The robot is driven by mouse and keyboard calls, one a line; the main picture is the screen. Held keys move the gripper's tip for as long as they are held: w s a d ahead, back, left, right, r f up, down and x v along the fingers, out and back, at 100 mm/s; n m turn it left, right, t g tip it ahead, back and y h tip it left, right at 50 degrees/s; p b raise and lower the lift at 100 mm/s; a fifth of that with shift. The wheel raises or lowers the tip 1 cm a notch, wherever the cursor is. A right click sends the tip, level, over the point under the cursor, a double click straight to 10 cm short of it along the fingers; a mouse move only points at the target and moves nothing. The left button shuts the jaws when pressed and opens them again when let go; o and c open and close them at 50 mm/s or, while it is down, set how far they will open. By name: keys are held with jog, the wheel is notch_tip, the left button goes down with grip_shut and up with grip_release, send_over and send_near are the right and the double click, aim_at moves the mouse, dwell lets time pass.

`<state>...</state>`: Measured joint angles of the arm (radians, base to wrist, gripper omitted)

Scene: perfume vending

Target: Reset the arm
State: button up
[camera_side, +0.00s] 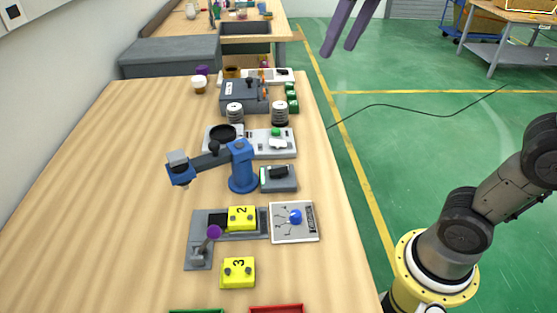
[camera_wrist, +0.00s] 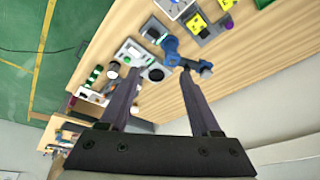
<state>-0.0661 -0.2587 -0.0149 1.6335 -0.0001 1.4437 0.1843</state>
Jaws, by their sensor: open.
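A small blue toy-like arm (camera_side: 242,170) stands upright on the table in the side view. Its dark grey link reaches left to a blue and grey head (camera_side: 181,170), which hangs above the table. The blue arm also shows in the wrist view (camera_wrist: 171,46), beyond my fingers. My gripper (camera_side: 339,49) is at the top of the side view, high above the green floor beside the table, well apart from the blue arm. In the wrist view, my gripper (camera_wrist: 150,70) has its two dark fingers spread with nothing between them.
A grey and green box (camera_side: 278,178) sits close right of the blue arm. In front are a slotted lever plate (camera_side: 198,250), yellow blocks (camera_side: 238,272) and a blue-knob panel (camera_side: 293,222). Behind are a scale-like unit (camera_side: 270,149) and jars. The table's left side (camera_side: 100,220) is clear.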

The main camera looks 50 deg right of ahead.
jog(key=s+d+f+t, duration=0.1)
jog(key=s+f, duration=0.5)
jog(key=f, duration=0.2)
jog(key=s+d+f+n, duration=0.1)
jog(key=s+f, duration=0.4)
jog(key=f, duration=0.4)
jog(key=shift+s+f+t, duration=0.2)
jog(key=shift+s+t, duration=0.15)
jog(key=shift+t, duration=0.05)
